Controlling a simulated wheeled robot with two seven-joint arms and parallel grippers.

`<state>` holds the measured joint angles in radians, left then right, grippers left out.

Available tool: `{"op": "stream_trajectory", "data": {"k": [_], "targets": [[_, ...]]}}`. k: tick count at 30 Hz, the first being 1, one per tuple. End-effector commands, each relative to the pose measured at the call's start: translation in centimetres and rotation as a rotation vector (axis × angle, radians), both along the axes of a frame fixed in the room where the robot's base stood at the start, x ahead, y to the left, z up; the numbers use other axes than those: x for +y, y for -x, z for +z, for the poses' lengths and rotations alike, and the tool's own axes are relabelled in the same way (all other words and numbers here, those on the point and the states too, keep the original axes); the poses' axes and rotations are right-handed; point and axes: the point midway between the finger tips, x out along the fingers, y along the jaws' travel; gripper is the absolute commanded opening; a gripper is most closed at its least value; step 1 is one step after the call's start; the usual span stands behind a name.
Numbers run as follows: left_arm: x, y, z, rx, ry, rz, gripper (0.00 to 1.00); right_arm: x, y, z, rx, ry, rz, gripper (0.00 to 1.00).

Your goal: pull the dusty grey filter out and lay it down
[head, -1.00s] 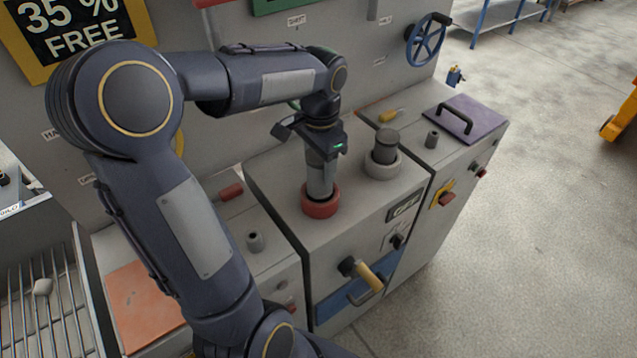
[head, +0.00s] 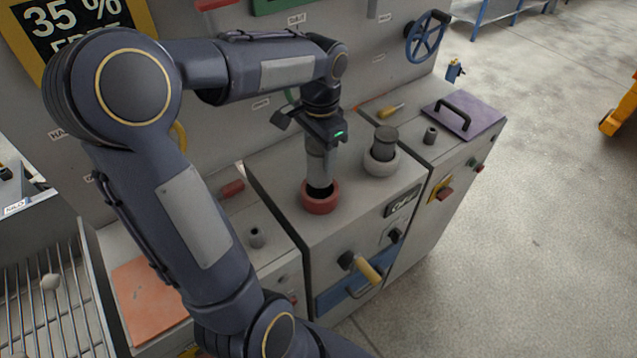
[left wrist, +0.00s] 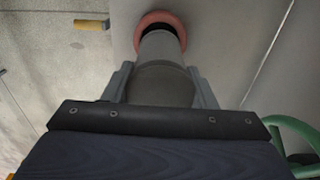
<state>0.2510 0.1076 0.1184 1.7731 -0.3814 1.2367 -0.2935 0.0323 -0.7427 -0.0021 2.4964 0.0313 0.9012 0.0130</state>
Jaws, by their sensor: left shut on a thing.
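The grey filter (head: 317,168) is a plain upright cylinder above the red ring (head: 320,204) on the middle cabinet's top. My left gripper (head: 319,150) points down and is shut on its upper part. In the left wrist view the filter (left wrist: 163,62) lies between the two fingers, with the red ring (left wrist: 160,18) beyond it. A black band shows between filter and ring; I cannot tell whether the filter's lower end is fully clear. A second, darker grey cylinder (head: 384,142) stands in a white ring (head: 381,163) to the right. My right gripper is not in view.
A purple lid (head: 478,117) with a black handle lies on the right cabinet. An orange-pink pad (head: 150,300) lies on the left cabinet top. A yellow-handled lever (head: 366,268) sticks out in front. A wire rack (head: 45,310) stands at the lower left.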

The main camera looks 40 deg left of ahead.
Motion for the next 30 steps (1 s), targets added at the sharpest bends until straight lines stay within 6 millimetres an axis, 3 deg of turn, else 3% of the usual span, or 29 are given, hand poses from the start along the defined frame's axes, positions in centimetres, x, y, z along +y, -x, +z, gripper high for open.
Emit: {"op": "stream_trajectory", "data": {"k": [12,18,30], "targets": [[0.0,0.0,2.6,-0.001,-0.001,0.0,0.2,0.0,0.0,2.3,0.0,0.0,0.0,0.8],[0.0,0.0,3.8,-0.001,-0.001,0.0,0.2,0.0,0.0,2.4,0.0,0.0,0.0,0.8],[0.0,0.0,4.0,-0.001,0.0,0.0,0.2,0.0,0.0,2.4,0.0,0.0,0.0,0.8]]}}
